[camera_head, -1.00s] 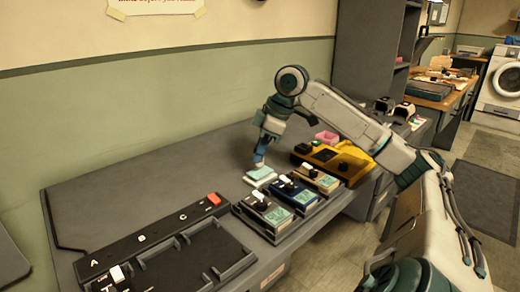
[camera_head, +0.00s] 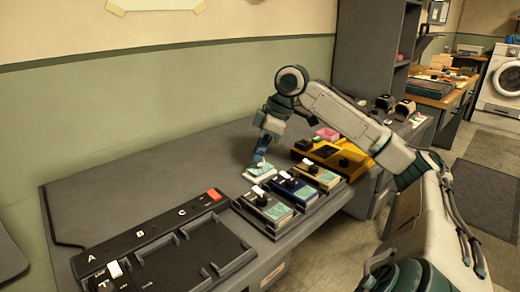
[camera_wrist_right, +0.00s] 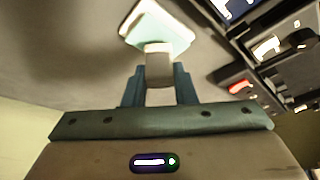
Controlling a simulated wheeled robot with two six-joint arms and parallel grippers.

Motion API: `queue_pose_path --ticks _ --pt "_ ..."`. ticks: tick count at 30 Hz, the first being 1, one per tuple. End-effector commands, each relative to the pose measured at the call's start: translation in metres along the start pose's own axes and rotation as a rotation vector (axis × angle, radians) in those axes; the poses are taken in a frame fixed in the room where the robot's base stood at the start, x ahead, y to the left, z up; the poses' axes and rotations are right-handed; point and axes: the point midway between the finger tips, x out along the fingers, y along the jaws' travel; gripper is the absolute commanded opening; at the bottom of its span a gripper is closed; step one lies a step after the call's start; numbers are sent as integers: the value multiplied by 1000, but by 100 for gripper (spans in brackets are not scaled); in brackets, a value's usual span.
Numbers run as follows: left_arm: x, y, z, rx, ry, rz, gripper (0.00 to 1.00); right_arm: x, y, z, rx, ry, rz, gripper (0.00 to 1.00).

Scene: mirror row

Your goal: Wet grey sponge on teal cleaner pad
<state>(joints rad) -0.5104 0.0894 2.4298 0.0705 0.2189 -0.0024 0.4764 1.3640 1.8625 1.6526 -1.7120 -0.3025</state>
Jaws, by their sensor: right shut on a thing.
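My right gripper (camera_head: 261,161) points down at the back of the grey bench. It also shows in the right wrist view (camera_wrist_right: 160,88), its two blue fingers shut on a small pale grey block, the sponge (camera_wrist_right: 159,66). The teal cleaner pad (camera_wrist_right: 180,35), with a bright white top, lies just beyond the fingers in that view. In the head view the pad (camera_head: 262,173) lies directly under the fingertips. The sponge's far end overlaps the pad's near edge in the wrist view; I cannot tell whether they touch. My left gripper is not in view.
Several boxes with black knobs (camera_head: 263,200) stand in a row right in front of the pad. A yellow device (camera_head: 335,154) and a pink container (camera_head: 326,134) are farther right. A black tray marked A, B, C (camera_head: 190,255) lies at front left. The bench's left back is clear.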

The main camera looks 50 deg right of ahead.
Motion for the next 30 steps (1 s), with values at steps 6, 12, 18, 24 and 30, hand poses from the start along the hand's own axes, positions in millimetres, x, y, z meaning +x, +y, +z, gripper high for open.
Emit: queue_pose_path --ticks 6,12,18,24,30 --pt "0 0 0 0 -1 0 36 0 0 0 0 0 0 7" --pt "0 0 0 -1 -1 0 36 0 0 0 0 0 0 7" --pt "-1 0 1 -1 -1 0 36 2 0 1 0 0 0 7" --pt "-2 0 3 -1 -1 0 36 4 0 2 0 0 0 7" --pt "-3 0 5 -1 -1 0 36 6 0 3 0 -1 0 7"
